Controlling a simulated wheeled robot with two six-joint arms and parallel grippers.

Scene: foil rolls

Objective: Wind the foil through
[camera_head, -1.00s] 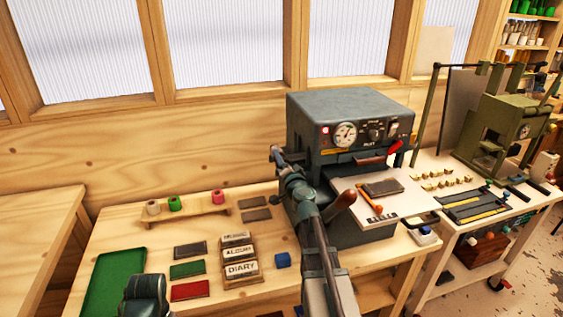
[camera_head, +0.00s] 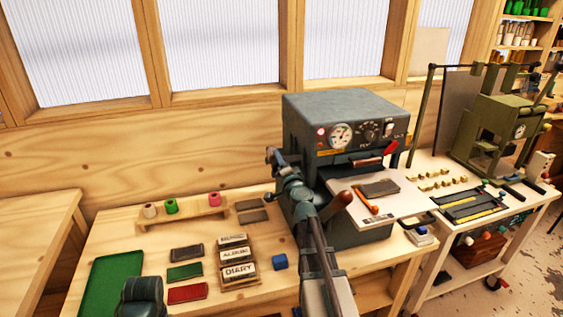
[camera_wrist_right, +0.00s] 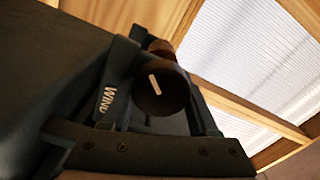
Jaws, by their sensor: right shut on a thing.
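The grey foil machine (camera_head: 345,110) stands on the wooden bench, with a gauge, knobs and a red lever on its front. My right gripper (camera_head: 271,158) is at the machine's left side. In the right wrist view it is shut on a dark round winding knob (camera_wrist_right: 150,98) with a white mark. A label reading WIND (camera_wrist_right: 107,100) is beside the knob. Any foil inside the machine is hidden. A dark part of my left arm shows at the bottom, but its fingers do not.
A white plate (camera_head: 400,200) with a dark cover (camera_head: 379,188) and an orange-handled tool sticks out of the machine's front. Stamp blocks (camera_head: 238,272), coloured covers, a blue cube (camera_head: 279,262) and a green tray (camera_head: 113,280) lie on the bench. A green press (camera_head: 495,140) stands right.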

